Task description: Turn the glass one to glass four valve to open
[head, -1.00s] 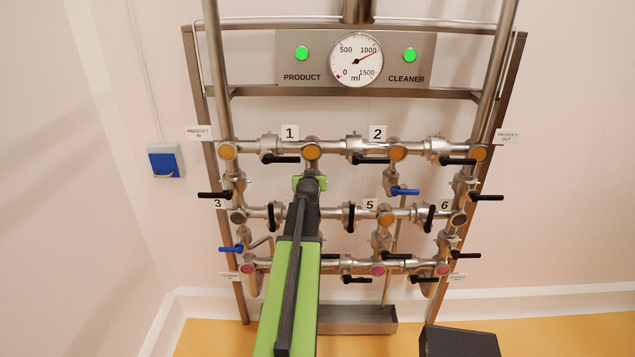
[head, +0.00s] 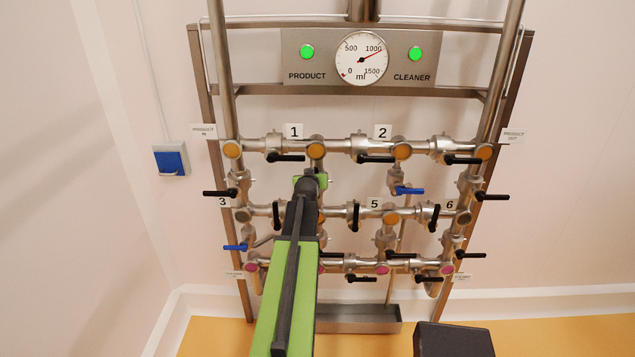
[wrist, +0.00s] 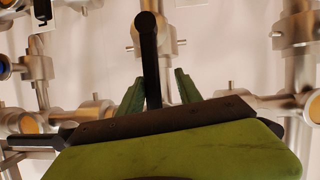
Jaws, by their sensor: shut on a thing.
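The valve on the short pipe below sight glass one (head: 316,150) is mostly hidden behind my arm in the head view. Sight glass four (head: 321,218) barely shows beside my arm, and its number plate is hidden. My gripper (head: 310,182) is at that pipe, just below glass one. In the wrist view, a black valve handle (wrist: 150,60) stands upright in the picture between the two green fingers of my gripper (wrist: 159,92). The gripper is shut on this handle. Gaps seem to show beside it at the fingertips.
A blue handle (head: 409,190) sits below plate 2. The gauge (head: 361,58) and two green lamps are above.

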